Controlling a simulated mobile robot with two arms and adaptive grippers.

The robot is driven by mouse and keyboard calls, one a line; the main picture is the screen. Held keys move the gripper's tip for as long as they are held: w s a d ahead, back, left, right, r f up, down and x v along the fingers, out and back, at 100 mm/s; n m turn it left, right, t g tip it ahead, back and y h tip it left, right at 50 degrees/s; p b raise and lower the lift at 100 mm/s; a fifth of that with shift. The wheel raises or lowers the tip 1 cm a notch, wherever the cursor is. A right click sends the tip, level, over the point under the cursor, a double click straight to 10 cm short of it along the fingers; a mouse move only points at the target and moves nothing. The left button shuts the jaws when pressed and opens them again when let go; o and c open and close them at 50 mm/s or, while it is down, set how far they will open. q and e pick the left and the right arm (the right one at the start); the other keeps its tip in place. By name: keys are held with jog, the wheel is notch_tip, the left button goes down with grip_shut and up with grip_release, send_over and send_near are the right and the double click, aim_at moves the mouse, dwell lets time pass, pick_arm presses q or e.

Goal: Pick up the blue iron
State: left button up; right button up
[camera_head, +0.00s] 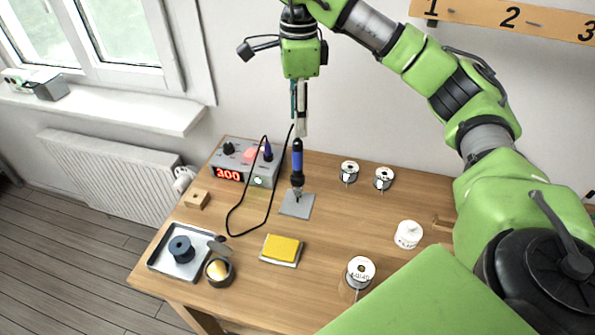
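The blue iron (297,159) has a blue and black handle and stands upright, tip down, over a small grey plate (300,206) on the wooden table. A black cable loops on the table from near the station up toward the iron's top. My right gripper (301,131) points straight down, with its fingertips just above or at the top of the handle. Its fingers are seen nearly edge-on, so I cannot tell if they are open or touch the iron. My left gripper is not in view.
The station (247,164) reading 300 stands behind left. A yellow sponge (282,248), a grey tray (160,262) with a dark spool, a round tin (219,271) and a wooden block (196,199) lie left and front. Several white-topped spools (361,270) stand right.

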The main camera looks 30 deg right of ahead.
aim_at(298, 165)
jog(key=shift+f, duration=0.9)
notch_tip(298, 165, down, 7)
jog(key=shift+f, duration=0.1)
jog(key=shift+f+p, duration=0.35)
jog(key=shift+f, duration=0.05)
notch_tip(298, 165, down, 4)
jog(key=shift+a+r+p, duration=0.1)
jog(key=shift+r+p, duration=0.1)
jog(key=shift+p, duration=0.6)
jog(key=shift+f, duration=0.55)
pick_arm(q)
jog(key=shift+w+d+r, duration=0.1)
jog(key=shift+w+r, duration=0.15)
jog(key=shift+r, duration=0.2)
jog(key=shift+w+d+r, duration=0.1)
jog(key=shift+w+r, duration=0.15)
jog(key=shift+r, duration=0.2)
pick_arm(e)
grip_shut()
